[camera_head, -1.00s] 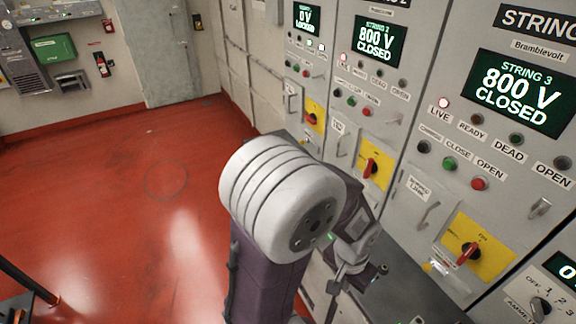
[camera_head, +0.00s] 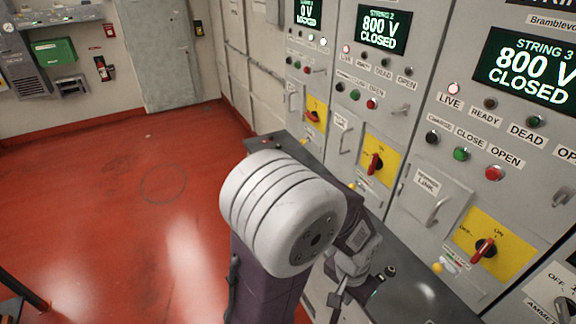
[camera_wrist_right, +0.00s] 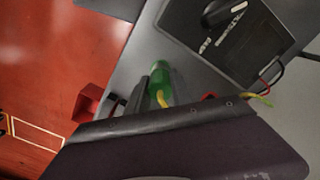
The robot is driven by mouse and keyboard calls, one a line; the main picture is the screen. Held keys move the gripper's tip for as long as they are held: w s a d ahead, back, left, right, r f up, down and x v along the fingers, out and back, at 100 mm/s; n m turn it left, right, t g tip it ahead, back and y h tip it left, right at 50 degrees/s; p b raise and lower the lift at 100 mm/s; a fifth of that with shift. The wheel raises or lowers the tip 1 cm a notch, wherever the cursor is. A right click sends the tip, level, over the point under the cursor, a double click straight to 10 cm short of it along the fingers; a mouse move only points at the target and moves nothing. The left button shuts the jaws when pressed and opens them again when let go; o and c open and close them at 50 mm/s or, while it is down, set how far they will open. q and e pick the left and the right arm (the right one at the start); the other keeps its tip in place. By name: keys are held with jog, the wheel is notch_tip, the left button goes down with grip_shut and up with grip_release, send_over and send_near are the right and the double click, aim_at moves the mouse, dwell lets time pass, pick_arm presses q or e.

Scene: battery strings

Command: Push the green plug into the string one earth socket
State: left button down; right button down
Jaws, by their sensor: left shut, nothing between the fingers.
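The green plug (camera_wrist_right: 160,78) shows in the right wrist view, with a yellow lead at its lower end. Dark finger-like parts of my right gripper (camera_wrist_right: 148,92) are close beside it; whether they grip it is unclear. The right gripper does not show in the head view. My left gripper (camera_head: 368,288) is shut and empty, low in front of the cabinets and partly hidden by its own arm. The string one panel (camera_head: 307,14) is the far one, its screen reading 0 V LOCKED. Its earth socket cannot be made out.
The string two panel (camera_head: 384,29) and string three panel (camera_head: 530,66) read 800 V CLOSED. A grey ledge (camera_head: 425,290) runs below the panels. The red floor (camera_head: 110,200) at left is open. A dark rotary knob (camera_wrist_right: 222,12) and loose leads (camera_wrist_right: 265,90) lie near the plug.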

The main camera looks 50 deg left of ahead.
jog(key=shift+r, duration=0.1)
jog(key=shift+r+p, duration=2.2)
jog(key=shift+r, duration=0.1)
notch_tip(320, 180, up, 5)
jog(key=p, duration=0.4)
jog(key=shift+p, duration=0.35)
